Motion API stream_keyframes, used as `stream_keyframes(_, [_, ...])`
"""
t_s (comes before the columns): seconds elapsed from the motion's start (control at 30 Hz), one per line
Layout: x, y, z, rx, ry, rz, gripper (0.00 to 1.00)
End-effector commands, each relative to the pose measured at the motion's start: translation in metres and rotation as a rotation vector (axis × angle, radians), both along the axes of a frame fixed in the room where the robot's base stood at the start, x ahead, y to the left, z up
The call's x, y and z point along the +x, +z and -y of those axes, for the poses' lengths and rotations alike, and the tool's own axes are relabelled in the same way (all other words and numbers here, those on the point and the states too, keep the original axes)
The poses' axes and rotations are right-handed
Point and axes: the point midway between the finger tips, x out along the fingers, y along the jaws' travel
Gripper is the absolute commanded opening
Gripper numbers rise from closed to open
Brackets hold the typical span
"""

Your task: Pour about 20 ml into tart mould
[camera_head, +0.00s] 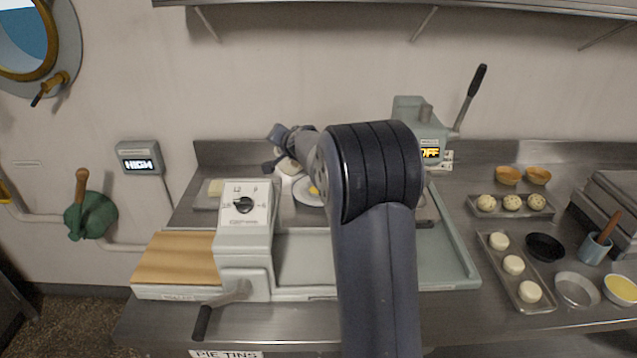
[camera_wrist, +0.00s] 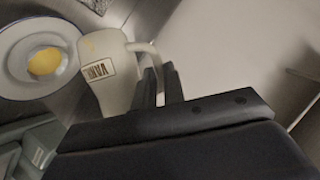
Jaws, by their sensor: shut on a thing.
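My gripper (camera_wrist: 160,85) is shut on the handle of a white jug (camera_wrist: 112,85) with a dark-lettered label. The jug shows yellow near its top edge in the wrist view. In the head view the jug (camera_head: 290,167) is small and partly covered by my gripper (camera_head: 283,158). Beside the jug is a round pale dish (camera_wrist: 14,82) with a dark rim and a patch of yellow in its middle. The dish also shows in the head view (camera_head: 300,198), partly behind my arm. I cannot tell whether it is the tart mould, nor the jug's exact tilt.
A grey-green machine with a wooden board (camera_head: 178,258) stands in front. A lever press (camera_head: 412,113) reading OFF stands behind my arm. At right are trays of dough pieces (camera_head: 497,264), a black mould (camera_head: 545,247), a metal tin (camera_head: 577,290) and a yellow-filled bowl (camera_head: 622,289).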

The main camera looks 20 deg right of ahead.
Motion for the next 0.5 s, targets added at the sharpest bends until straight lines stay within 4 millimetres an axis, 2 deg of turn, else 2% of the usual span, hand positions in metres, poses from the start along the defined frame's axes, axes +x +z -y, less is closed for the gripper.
stream_keyframes(0.03, [0.000,0.008,-0.003,-0.020,0.001,-0.002,0.00])
stream_keyframes(0.13, [0.001,0.011,-0.006,-0.065,0.001,-0.005,0.00])
stream_keyframes(0.5, [0.002,0.013,-0.020,-0.159,0.001,-0.015,0.00])
